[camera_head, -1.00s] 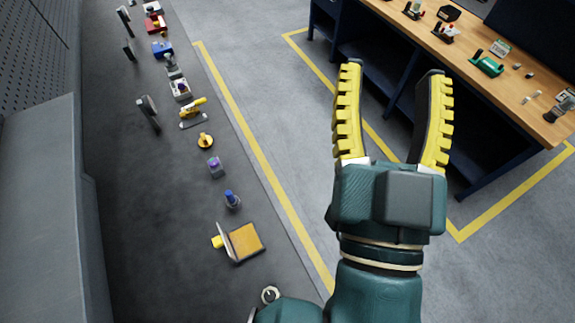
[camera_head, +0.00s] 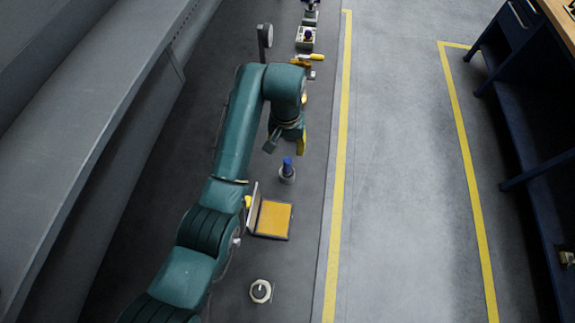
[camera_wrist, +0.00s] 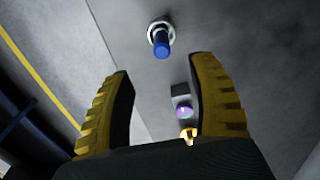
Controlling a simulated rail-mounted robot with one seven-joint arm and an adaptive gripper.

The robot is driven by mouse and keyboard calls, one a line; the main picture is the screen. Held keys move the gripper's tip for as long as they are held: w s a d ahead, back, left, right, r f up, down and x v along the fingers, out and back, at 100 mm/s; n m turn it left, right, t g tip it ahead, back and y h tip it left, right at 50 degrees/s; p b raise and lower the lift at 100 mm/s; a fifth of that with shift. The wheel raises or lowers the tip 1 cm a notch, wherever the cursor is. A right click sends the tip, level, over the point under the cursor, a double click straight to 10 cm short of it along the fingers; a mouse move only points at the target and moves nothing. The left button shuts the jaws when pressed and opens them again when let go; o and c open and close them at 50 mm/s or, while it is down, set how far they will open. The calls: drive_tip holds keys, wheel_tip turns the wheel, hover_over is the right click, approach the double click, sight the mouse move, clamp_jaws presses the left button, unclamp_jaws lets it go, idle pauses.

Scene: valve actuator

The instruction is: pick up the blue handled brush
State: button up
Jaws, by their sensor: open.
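The blue-handled brush (camera_head: 287,165) stands upright on the dark grey surface, its blue handle up from a pale round base. In the wrist view the brush (camera_wrist: 161,45) is at the top middle, beyond my fingertips and roughly in line with the gap between them. My gripper (camera_head: 287,146) hangs just behind the brush in the head view, partly hidden by its own wrist. In the wrist view my gripper (camera_wrist: 163,72) shows two yellow and black fingers spread wide, with nothing held between them.
An orange-yellow panel with an upright plate (camera_head: 273,218) stands in front of the brush. A round ring-like part (camera_head: 260,291) lies nearer. A purple-topped block (camera_wrist: 183,108) shows between my fingers. A blue workbench (camera_head: 530,110) is at the right across open floor.

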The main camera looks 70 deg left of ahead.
sight(287, 163)
wheel_tip(287, 163, down, 9)
drive_tip(key=shift+r+p, duration=0.15)
drive_tip(key=shift+p, duration=0.2)
drive_tip(key=f, duration=0.5)
drive_tip(key=shift+w+a+f, duration=0.2)
drive_tip(key=shift+a, duration=0.2)
clamp_jaws()
